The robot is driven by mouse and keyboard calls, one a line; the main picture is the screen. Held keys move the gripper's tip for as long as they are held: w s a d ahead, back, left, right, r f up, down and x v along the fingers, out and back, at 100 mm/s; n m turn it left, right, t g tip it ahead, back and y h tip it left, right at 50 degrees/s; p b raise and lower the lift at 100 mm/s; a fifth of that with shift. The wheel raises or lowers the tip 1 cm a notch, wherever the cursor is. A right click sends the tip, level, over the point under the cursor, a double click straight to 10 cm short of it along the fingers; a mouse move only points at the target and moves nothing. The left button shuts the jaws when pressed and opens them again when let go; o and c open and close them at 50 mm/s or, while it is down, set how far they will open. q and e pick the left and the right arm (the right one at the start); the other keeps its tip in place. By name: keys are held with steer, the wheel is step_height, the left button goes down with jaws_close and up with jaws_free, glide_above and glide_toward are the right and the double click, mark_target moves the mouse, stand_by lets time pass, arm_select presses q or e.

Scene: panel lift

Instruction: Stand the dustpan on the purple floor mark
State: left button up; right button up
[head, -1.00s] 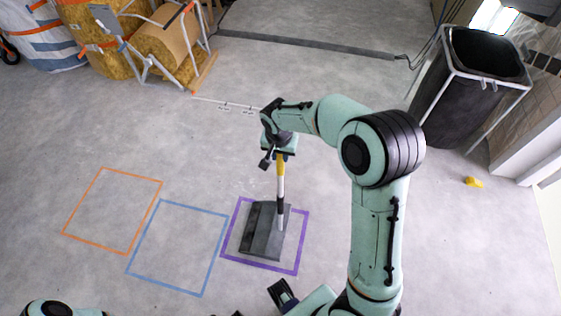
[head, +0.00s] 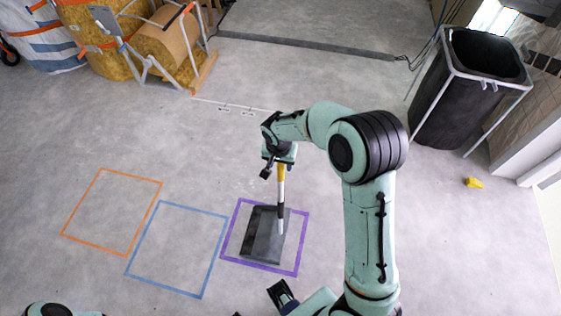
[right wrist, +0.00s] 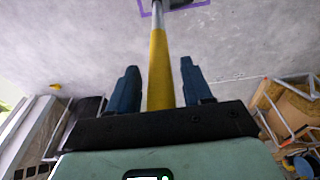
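The dustpan (head: 262,236) has a dark grey pan and a long upright handle, white below and yellow on top. Its pan appears to rest on the floor inside the purple floor mark (head: 300,240), a taped square outline. My right gripper (head: 277,158) is at the top of the handle. In the right wrist view, the yellow handle (right wrist: 160,75) stands between the two fingers, with a narrow gap on each side, so the gripper looks open around it. The pan is mostly cut off in that view.
A blue floor mark (head: 204,292) and an orange floor mark (head: 82,242) lie empty to the left. A black bin (head: 452,105) in a frame stands at the right, near a small yellow object (head: 474,183). The floor around the dustpan is clear.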

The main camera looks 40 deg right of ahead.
step_height(320, 180, up, 12)
steer(key=s+a+p, duration=0.1)
steer(key=s+a+f+n+g+y, duration=0.1)
steer(key=s+a+f, duration=0.15)
steer(key=f, duration=0.45)
steer(key=s+a+f+n+y, duration=0.1)
steer(key=s+a+f+n, duration=0.15)
steer(key=f, duration=0.55)
steer(key=s+a+f+n+g+y, duration=0.1)
steer(key=s+a+f, duration=0.1)
steer(key=a+f, duration=0.35)
steer(key=s+a+f+y, duration=0.1)
steer(key=s+a+f, duration=0.2)
steer(key=s+f, duration=0.4)
steer(key=s+a+f+n+y, duration=0.1)
steer(key=s+a+f, duration=0.2)
steer(key=s+f, duration=0.4)
steer(key=s, duration=0.4)
steer(key=shift+s+f, duration=0.3)
